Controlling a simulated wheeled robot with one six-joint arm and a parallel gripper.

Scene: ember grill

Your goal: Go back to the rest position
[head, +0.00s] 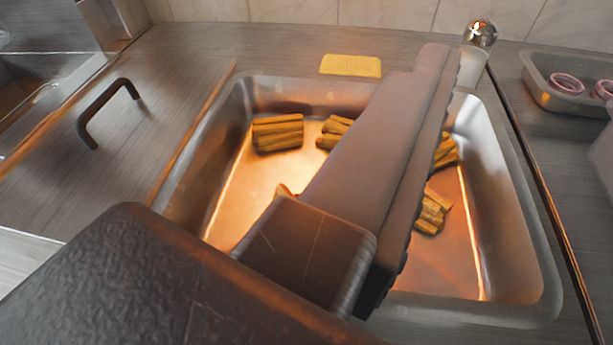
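My gripper (437,62) shows as a long dark brown finger with a ribbed right edge, reaching from the lower middle toward the upper right across a steel basin (543,262). Only one finger can be made out clearly, so whether it is open or shut does not show. I see nothing held in it. The rest position itself is not marked in the view. Several bundles of yellow-brown sticks (277,132) lie in the basin, some partly hidden behind the finger.
A yellow block (350,66) lies behind the basin. A shiny round-topped container (480,34) stands at the back right, by a tray (540,75) with purple rings (567,84). A black handle (105,108) sits on the left counter. A tiled wall closes the back.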

